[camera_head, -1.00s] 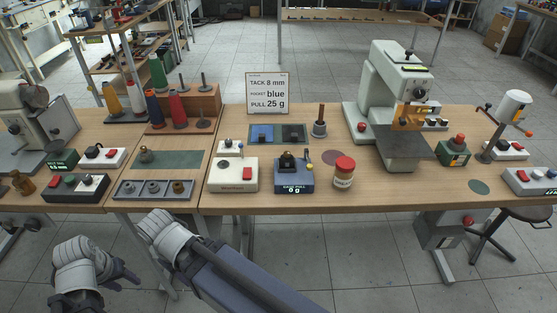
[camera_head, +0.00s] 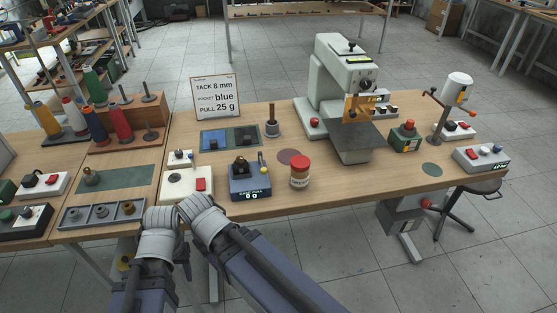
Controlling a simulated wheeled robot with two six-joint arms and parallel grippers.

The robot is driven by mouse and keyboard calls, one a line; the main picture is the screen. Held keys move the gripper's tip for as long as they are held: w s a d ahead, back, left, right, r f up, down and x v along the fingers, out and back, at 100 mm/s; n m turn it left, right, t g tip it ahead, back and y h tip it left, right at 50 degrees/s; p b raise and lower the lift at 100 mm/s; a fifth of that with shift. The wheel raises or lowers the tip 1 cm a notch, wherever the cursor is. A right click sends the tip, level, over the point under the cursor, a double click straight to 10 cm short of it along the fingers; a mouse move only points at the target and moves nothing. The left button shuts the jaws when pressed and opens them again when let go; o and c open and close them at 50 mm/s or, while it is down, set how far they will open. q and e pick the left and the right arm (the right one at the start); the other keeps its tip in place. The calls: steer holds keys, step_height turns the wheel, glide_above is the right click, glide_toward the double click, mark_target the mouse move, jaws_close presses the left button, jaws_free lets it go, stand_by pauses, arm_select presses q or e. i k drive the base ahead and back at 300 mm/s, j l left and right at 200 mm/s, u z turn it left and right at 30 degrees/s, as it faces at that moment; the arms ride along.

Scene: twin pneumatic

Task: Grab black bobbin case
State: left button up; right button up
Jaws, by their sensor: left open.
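A dark block-like piece (camera_head: 240,167) sits on top of the blue pull gauge (camera_head: 250,186), whose display reads 0 g. I cannot tell whether this piece is the black bobbin case. A grey tray (camera_head: 75,217) at the left front holds several small round metal parts, one of them brownish. My left gripper (camera_head: 160,222) is at the table's front edge, by the tray's right end. It is open, with its fingers mostly hidden. My right wrist and gripper (camera_head: 197,208) are close beside it, in front of the white box; its fingers are hidden.
A white box with a red button (camera_head: 200,184) stands left of the gauge. A red-lidded jar (camera_head: 300,172) stands right of it. Behind are a blue and dark two-pocket tray (camera_head: 214,139), a sign (camera_head: 215,98) and a sewing machine (camera_head: 335,75). A green mat (camera_head: 125,178) lies behind the grey tray.

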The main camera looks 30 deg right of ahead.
mark_target(243, 169)
steer(key=i+l+z, duration=0.1)
steer(key=z, duration=0.4)
steer(key=k+j+z, duration=0.3)
